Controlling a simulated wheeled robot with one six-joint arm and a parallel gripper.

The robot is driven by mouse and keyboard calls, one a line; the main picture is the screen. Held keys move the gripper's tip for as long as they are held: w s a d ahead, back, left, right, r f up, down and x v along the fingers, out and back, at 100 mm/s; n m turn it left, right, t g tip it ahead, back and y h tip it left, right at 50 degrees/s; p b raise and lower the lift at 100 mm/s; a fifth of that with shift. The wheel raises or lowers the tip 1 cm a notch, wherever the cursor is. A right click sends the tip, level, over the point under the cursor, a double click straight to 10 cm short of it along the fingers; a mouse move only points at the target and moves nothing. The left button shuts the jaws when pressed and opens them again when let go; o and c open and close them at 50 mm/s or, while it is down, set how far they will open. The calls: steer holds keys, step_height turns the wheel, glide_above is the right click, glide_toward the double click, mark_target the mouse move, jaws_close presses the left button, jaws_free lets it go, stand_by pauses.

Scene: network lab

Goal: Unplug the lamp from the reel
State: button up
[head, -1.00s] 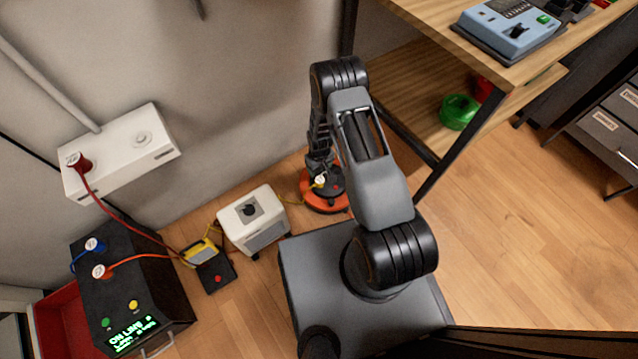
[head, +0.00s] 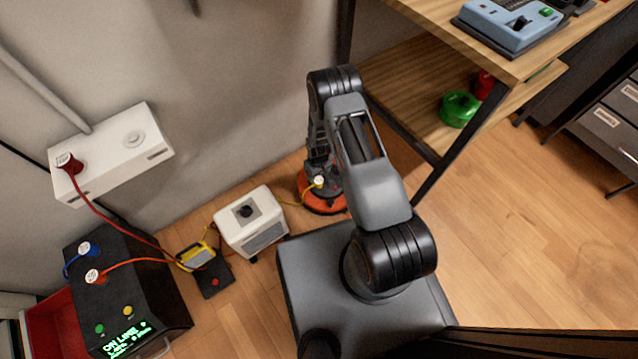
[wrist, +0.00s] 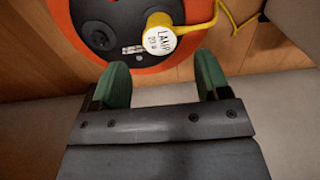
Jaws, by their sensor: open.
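The reel (head: 322,203) is an orange disc with a black hub on the floor, partly hidden behind my arm in the head view. It also shows at the top of the wrist view (wrist: 170,68). A yellow plug with a white cap marked "LAMP" (wrist: 160,42) sits in the reel's hub, with a yellow cord leaving to the right. The plug also shows in the head view (head: 319,181). My gripper (wrist: 160,75) has its two green-padded fingers apart and nothing between them. The plug lies just beyond the fingertips, roughly centred between them.
A white box with a dark knob (head: 250,222) stands left of the reel, with the yellow cord running to it. A black unit with a green display (head: 125,290), a white wall box (head: 110,155) and a shelf (head: 420,110) stand around. Open floor lies right.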

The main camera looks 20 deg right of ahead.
mark_target(318, 180)
step_height(318, 180, down, 7)
steer(key=b, duration=0.5)
steer(key=shift+f, duration=0.2)
steer(key=shift+c, duration=0.5)
stand_by(0.4)
steer(key=c, duration=1.1)
steer(key=shift+r, duration=0.1)
steer(key=shift+r, duration=0.15)
steer(key=shift+r+p, duration=1.85)
steer(key=shift+r, duration=1)
